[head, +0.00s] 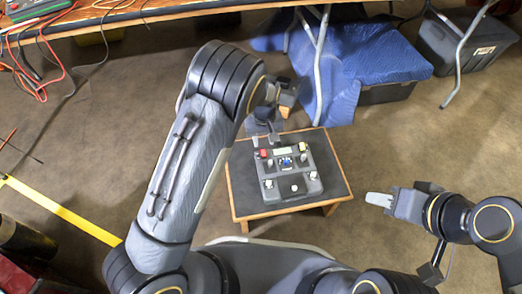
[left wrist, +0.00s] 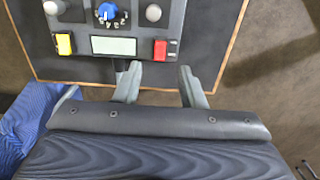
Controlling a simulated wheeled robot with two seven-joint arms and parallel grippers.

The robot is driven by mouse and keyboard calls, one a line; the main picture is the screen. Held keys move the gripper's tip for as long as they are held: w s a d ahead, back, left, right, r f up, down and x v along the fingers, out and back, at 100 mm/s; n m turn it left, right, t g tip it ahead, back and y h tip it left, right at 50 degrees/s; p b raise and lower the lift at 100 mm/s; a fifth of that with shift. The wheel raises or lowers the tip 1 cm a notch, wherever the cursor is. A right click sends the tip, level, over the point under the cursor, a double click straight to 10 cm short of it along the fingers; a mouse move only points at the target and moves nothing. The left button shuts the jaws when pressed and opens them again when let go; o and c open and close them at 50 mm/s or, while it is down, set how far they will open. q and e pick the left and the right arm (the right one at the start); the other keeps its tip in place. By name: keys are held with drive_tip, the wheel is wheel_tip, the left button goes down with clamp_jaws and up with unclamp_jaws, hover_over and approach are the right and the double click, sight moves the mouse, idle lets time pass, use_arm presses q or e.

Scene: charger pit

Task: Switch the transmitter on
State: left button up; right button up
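The transmitter (head: 289,172) is a grey box lying on a small dark-topped table (head: 245,206). In the left wrist view it has a red switch (left wrist: 160,49), a yellow switch (left wrist: 64,43), a pale display (left wrist: 114,46) and a blue knob (left wrist: 107,12). My left gripper (head: 264,140) is at the transmitter's far edge, near the red switch. In the left wrist view its fingers (left wrist: 160,86) are apart with nothing between them, just short of the red switch. My right gripper (head: 379,200) is off to the right of the table, away from the transmitter; its finger gap is unclear.
Behind the small table, a blue cloth (head: 345,65) covers something beside metal legs. A dark bin (head: 465,45) stands at the far right. A workbench (head: 150,12) with cables runs along the back. Yellow floor tape (head: 62,211) lies at left. The floor right of the table is clear.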

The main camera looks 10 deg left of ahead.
sight(263, 152)
use_arm(q)
wheel_tip(263, 152, down, 6)
drive_tip(key=shift+r+b, duration=0.25)
drive_tip(key=shift+b, duration=0.75)
